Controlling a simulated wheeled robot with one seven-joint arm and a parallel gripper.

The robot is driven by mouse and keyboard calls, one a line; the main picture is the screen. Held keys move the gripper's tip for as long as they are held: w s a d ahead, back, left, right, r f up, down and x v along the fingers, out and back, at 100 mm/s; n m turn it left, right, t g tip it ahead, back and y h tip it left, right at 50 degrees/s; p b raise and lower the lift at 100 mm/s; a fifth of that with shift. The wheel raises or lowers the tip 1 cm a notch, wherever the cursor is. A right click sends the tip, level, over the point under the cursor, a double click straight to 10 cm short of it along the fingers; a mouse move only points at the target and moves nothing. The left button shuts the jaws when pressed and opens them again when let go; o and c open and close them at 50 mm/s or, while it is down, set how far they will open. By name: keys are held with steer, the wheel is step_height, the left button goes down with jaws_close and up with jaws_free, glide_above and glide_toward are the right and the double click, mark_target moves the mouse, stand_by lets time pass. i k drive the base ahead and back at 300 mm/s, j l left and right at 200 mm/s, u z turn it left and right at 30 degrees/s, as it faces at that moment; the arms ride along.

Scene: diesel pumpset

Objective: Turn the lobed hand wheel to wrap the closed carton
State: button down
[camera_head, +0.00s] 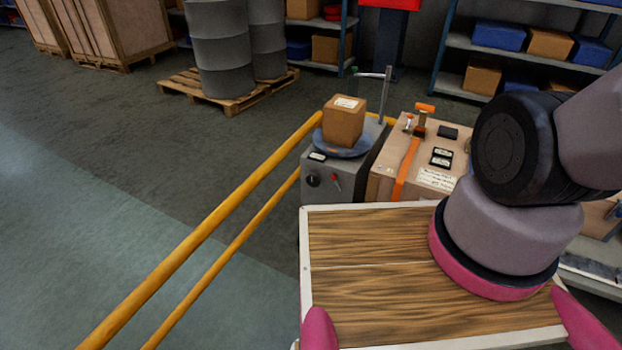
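A closed brown carton (343,122) with a white label on top sits on a round blue-grey turntable (346,149). The turntable is on top of a grey machine box (329,192). A small dark round knob (312,180) is on the box's front face; it may be the lobed hand wheel, but it is too small to make out lobes. A thin grey post with a side arm (384,92) stands behind the carton. I see no wrap on the carton. My gripper is outside the view; only links of my arm show at right.
A tan case with an orange strap (408,160) stands right of the machine. A wood-topped surface with a white rim (370,270) is in front. Yellow rails (215,215) run along the left. Drums on a pallet (216,98) and shelves (462,42) stand behind. Floor at left is clear.

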mark_target(314, 180)
steer(key=i+j+z, duration=0.2)
steer(key=i+j, duration=0.25)
steer(key=i+j+z, duration=0.2)
steer(key=i+j, duration=0.2)
steer(key=i+j+z, duration=0.25)
steer(key=i+j, duration=0.15)
steer(key=j, duration=0.3)
